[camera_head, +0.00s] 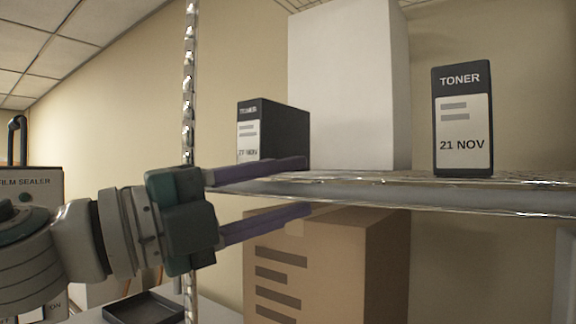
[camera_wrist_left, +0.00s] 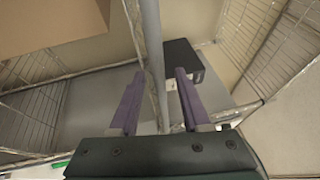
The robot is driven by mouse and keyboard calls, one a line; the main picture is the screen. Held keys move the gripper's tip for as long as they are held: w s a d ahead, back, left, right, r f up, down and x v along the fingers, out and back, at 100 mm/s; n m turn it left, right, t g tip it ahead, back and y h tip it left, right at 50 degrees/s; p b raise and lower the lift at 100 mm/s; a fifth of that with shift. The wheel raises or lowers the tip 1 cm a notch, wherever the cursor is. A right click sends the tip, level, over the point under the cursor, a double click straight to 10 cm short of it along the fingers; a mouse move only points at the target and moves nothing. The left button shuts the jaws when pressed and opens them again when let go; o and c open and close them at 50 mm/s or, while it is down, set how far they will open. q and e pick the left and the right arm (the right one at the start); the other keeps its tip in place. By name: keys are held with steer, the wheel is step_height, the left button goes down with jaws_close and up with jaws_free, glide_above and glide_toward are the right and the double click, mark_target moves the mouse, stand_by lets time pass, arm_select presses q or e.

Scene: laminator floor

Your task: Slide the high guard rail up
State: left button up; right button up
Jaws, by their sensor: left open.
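A grey bar, which looks like the high guard rail (camera_head: 450,196), runs along the front edge of the wire shelf in the head view. In the left wrist view the bar (camera_wrist_left: 151,45) passes between my fingers. My left gripper (camera_head: 308,186) is open, one purple finger above the bar and the other below it. The gripper also shows in the left wrist view (camera_wrist_left: 159,74), with a gap between the bar and the right-hand finger. Contact with the left-hand finger is hard to tell. My right gripper is not in view.
A black toner box (camera_head: 270,133) stands on the shelf just behind the upper finger. A second toner box (camera_head: 462,120) and a tall white box (camera_head: 345,85) stand further right. A cardboard box (camera_head: 385,265) is below. A chrome post (camera_head: 189,80) rises beside my gripper.

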arm_select(q)
steer(key=shift+w+d, duration=0.25)
steer(key=shift+d, duration=0.15)
steer(key=shift+c, duration=0.2)
jaws_close()
stand_by(1.0)
